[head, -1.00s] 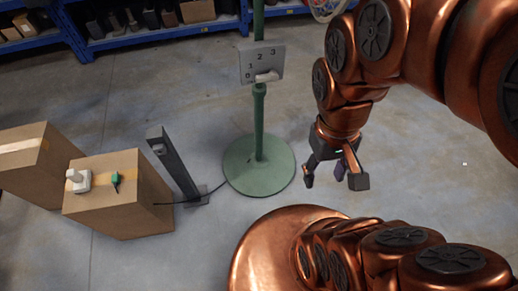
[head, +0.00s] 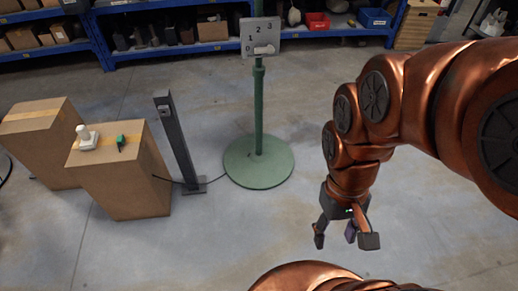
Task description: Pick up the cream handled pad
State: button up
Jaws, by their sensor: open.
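The cream handled pad (head: 87,138) sits upright on top of the front cardboard box (head: 122,181) at the left. It has a wider base and a knob-like handle on top. My gripper (head: 345,241) hangs at the right of the view, fingers pointing down, open and empty. It is well to the right of the pad, with the green stand between them in the picture.
A small green item (head: 121,142) lies beside the pad on the same box. A dark post (head: 180,145) stands right of the box, with a cable to the green stand base (head: 258,162). A numbered panel (head: 261,37) tops the stand. Blue shelves (head: 150,50) line the back.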

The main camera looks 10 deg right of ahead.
aim_at(89, 140)
jog(key=u, duration=1.45)
